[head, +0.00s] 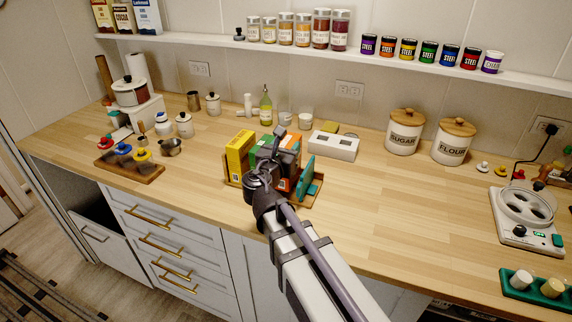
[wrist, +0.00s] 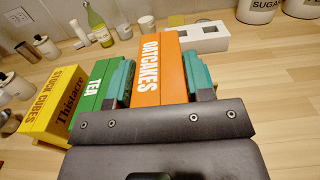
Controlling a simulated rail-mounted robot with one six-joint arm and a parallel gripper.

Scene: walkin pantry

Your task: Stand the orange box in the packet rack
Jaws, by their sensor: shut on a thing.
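The orange box (wrist: 158,62), lettered OATCAKES, stands upright between the teal fingers of my gripper (wrist: 160,80), which is shut on it. In the head view, my gripper and wrist hide most of it. A green TEA box (wrist: 97,88) and a yellow STOCK CUBES box (wrist: 55,103) stand to its left, roughly parallel to it. The left finger is between the tea box and the orange box. The wooden packet rack (head: 311,200) shows at its right end, under the boxes. I cannot tell whether the orange box's base touches the rack.
A white block with dark openings (head: 334,146) lies behind and right of the rack. A green bottle (head: 266,108) and cups stand behind. Sugar (head: 404,134) and flour (head: 453,143) canisters stand at the back right. The counter right of the rack is clear.

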